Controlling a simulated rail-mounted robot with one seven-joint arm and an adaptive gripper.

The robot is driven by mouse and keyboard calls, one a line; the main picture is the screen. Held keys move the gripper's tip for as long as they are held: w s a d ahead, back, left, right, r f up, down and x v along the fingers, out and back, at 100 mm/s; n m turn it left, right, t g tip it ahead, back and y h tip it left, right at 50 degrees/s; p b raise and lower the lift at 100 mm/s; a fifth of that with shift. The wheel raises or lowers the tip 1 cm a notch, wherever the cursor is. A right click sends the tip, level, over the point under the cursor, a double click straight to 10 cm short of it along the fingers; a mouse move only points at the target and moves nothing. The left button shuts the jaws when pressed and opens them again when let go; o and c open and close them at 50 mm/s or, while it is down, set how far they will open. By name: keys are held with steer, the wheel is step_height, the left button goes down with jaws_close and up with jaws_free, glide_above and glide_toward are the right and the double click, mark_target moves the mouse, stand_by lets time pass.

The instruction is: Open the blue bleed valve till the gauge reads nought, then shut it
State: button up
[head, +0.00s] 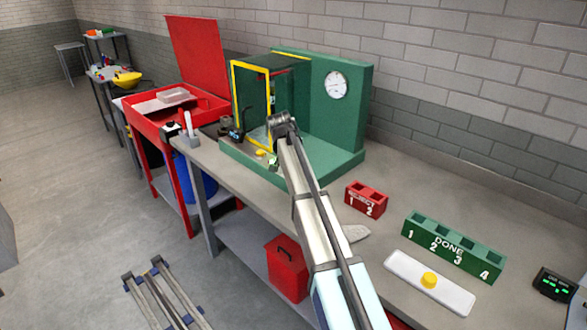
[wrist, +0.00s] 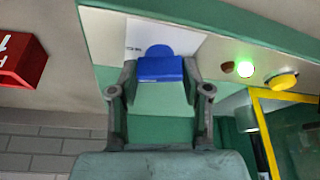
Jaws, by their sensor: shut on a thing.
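The blue bleed valve (wrist: 160,68) shows in the wrist view as a blue handle with a rounded top, in front of a white label. My gripper (wrist: 159,75) is shut on it, one finger on each side. In the head view my own arm hides the valve and most of the gripper. The gauge (head: 336,85) is a round white dial on the upright green panel of the chassis (head: 350,125). Its needle is too small to read.
A yellow-framed guard (head: 236,95) stands left of the gauge. A lit green lamp (wrist: 244,69) and a yellow button (wrist: 283,81) lie right of the valve in the wrist view. A red block (head: 367,199) and a green DONE rack (head: 454,246) stand on the bench.

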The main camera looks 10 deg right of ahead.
steer(key=shift+m, duration=0.6)
steer(key=o, duration=1.2)
steer(key=shift+c, duration=0.2)
steer(key=v, duration=1.2)
steer(key=shift+w+a, duration=0.2)
